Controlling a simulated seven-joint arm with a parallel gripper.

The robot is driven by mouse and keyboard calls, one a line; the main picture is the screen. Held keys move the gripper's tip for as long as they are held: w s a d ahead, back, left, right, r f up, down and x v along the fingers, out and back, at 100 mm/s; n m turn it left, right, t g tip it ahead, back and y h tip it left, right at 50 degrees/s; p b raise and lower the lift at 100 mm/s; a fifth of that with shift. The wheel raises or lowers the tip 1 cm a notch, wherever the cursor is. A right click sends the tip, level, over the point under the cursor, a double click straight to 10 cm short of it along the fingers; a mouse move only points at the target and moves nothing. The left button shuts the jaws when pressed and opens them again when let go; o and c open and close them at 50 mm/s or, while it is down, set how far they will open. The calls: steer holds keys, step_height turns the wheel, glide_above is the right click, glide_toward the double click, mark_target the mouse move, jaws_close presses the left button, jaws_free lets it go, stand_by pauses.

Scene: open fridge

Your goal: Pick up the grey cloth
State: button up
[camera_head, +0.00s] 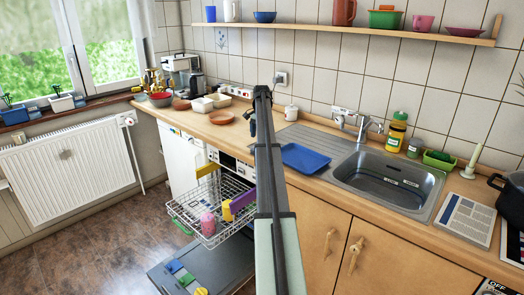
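I cannot make out a grey cloth anywhere in the head view. My arm rises through the middle of the picture, in front of the counter. My gripper (251,127) is a small dark shape at its far end, over the counter near the back wall. It is too small and edge-on to tell whether it is open or shut. My arm hides part of the counter and cabinet front behind it.
An open dishwasher rack (184,212) holds colourful items, low on the left. A blue tray (305,158) lies left of the sink (388,181). Green-lidded bottles (396,132), a black pot (512,205) and a paper (466,220) occupy the right. A shelf (345,31) runs above.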

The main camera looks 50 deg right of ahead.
steer(key=shift+s+d+f, duration=0.1)
steer(key=shift+f, duration=2.55)
steer(key=c, duration=1.1)
steer(key=shift+r, duration=0.1)
step_height(320, 180, up, 10)
steer(key=shift+f, duration=0.1)
steer(key=o, duration=0.4)
steer(key=c, duration=0.3)
